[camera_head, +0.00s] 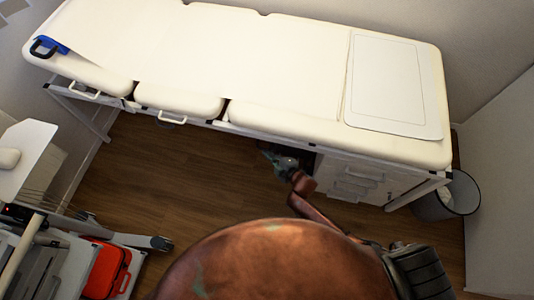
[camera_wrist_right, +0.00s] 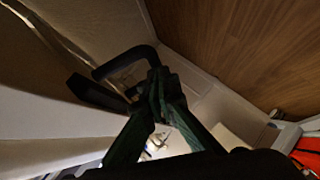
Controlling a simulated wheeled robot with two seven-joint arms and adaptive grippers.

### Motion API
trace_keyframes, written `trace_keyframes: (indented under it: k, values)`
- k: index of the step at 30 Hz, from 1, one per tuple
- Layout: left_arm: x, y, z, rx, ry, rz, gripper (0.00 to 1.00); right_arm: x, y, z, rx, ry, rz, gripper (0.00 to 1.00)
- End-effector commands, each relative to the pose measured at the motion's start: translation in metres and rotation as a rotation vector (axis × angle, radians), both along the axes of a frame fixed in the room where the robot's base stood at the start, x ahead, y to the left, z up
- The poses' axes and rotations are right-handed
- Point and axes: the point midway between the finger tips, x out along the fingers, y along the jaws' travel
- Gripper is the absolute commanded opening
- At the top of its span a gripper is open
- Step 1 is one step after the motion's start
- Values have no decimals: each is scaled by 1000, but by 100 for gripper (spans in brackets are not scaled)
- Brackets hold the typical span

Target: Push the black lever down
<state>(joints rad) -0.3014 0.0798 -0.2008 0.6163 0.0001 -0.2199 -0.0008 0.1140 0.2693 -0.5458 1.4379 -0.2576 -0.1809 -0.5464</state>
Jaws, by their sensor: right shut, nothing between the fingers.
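The black lever (camera_wrist_right: 121,58) shows in the right wrist view as a bent black bar, with a flat black piece (camera_wrist_right: 95,92) beside its lower left end. My right gripper (camera_wrist_right: 157,80) is shut and empty. Its green fingertips are close to the right part of the lever; I cannot tell whether they touch. In the head view my right gripper (camera_head: 279,156) reaches in beneath the front edge of the cream examination bed (camera_head: 300,122), left of the white drawers. The lever cannot be made out there. My left gripper is not in view.
White drawers (camera_head: 352,180) stand under the bed at the right, with a grey bin (camera_head: 462,195) beyond them. A trolley with a red case (camera_head: 107,270) stands at the lower left. The wooden floor (camera_head: 165,175) left of my right arm is clear.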

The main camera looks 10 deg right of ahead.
Motion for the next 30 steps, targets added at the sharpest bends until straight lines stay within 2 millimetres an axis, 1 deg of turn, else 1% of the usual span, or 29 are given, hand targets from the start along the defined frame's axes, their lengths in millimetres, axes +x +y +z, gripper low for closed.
trace_keyframes:
  k: [1,5,12,18,22,30]
  values:
    - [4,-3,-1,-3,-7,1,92,-3,-4,-2,-4,4,-3,0]
    - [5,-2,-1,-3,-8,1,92,-13,-9,4,-3,4,-3,0]
    - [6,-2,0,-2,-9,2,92,-43,-22,22,-3,2,0,0]
    - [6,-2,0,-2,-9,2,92,-59,-29,32,0,0,0,0]
    - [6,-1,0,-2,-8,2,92,-63,-30,35,1,-1,0,0]
    - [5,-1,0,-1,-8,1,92,-63,-31,35,1,-1,0,0]
